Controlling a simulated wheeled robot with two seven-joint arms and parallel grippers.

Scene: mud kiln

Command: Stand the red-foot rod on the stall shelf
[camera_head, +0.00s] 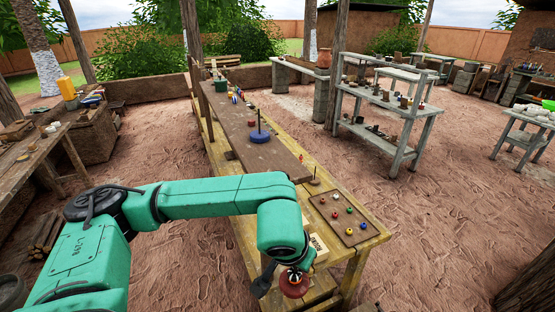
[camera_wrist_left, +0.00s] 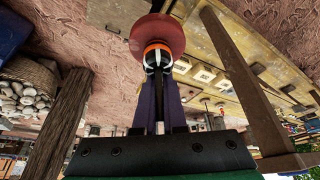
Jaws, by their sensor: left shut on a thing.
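The red-foot rod (camera_head: 293,286) hangs from my left gripper (camera_head: 293,270) at the near end of the yellow bench in the head view. Its round red foot (camera_wrist_left: 157,33) shows in the left wrist view with an orange ring at the fingertips (camera_wrist_left: 157,62); the dark fingers are shut on it. Most of the rod is hidden by the gripper. The long brown shelf board (camera_head: 240,118) runs raised along the bench, and a blue-foot rod (camera_head: 259,137) stands upright on it. My right gripper is not in view.
A brown board with small coloured pegs (camera_head: 345,217) lies on the bench near the arm. A thin rod on a brown disc (camera_head: 315,181) stands near the shelf's near end. Small items and a green box (camera_head: 220,86) sit at the far end. A grey rack (camera_head: 385,108) stands right.

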